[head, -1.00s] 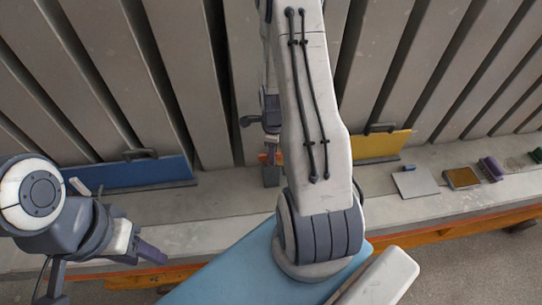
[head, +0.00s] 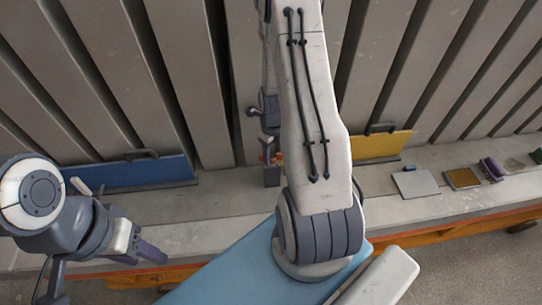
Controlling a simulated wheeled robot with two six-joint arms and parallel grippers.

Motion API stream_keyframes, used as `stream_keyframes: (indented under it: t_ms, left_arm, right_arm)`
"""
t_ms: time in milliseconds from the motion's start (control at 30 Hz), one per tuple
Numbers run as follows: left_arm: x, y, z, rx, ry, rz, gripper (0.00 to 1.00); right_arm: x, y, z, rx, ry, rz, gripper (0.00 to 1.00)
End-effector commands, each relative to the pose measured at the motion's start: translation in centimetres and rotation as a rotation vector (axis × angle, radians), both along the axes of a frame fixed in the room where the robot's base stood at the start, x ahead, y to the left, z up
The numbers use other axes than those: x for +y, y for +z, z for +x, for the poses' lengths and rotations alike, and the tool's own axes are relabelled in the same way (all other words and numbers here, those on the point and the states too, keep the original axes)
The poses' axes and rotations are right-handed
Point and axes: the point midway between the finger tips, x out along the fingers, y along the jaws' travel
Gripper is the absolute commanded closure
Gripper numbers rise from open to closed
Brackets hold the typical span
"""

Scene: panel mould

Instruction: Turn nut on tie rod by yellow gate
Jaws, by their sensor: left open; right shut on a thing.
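The yellow gate (head: 382,146) stands upright against the grey panels, right of my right arm, with a dark handle on its top edge. My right gripper (head: 271,172) is low by the ledge, left of the yellow gate and partly behind my own arm. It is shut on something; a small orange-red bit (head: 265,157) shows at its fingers. I cannot make out the nut or the tie rod, as the gripper and arm cover that spot. My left gripper (head: 138,245) is open and empty at the lower left, over the ledge's front edge.
A blue gate (head: 130,174) stands at the left. On the ledge at the right lie a grey plate (head: 416,183), a brown-yellow block (head: 461,178) and a purple brush-like thing (head: 491,168). An orange rail (head: 440,231) runs along the front. The ledge between the gates is partly clear.

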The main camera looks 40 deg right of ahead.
Motion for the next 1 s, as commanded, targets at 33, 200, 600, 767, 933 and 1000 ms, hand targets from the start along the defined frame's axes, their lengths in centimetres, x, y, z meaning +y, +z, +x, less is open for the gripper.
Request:
stream_keyframes:
  t_ms: [33, 200, 600, 767, 933, 1000]
  left_arm:
    - [0.0, 0.0, 0.0, 0.0, 0.0, 0.0, 0.5]
    - [0.0, 0.0, 0.0, 0.0, 0.0, 0.0, 0.5]
    - [0.0, 0.2, 0.0, 0.0, 0.0, 0.0, 0.5]
    - [0.0, 0.2, 0.0, 0.0, -0.001, 0.0, 0.5]
    - [0.0, 0.5, 0.0, 0.0, -0.001, 0.0, 0.5]
    - [0.0, 1.5, 0.0, 0.0, -0.001, 0.0, 0.5]
  right_arm:
    - [0.4, -0.1, -0.5, 0.015, -0.008, 0.009, 1.0]
    - [0.4, -0.2, -0.7, 0.019, -0.03, 0.012, 1.0]
    - [0.1, -0.1, -1.0, 0.02, -0.323, 0.012, 1.0]
    - [0.1, -0.1, -1.0, 0.02, -0.324, 0.012, 1.0]
    - [0.2, 0.1, -0.9, 0.021, -0.46, 0.012, 1.0]
    - [0.3, 0.5, -0.9, 0.022, -0.529, 0.014, 1.0]
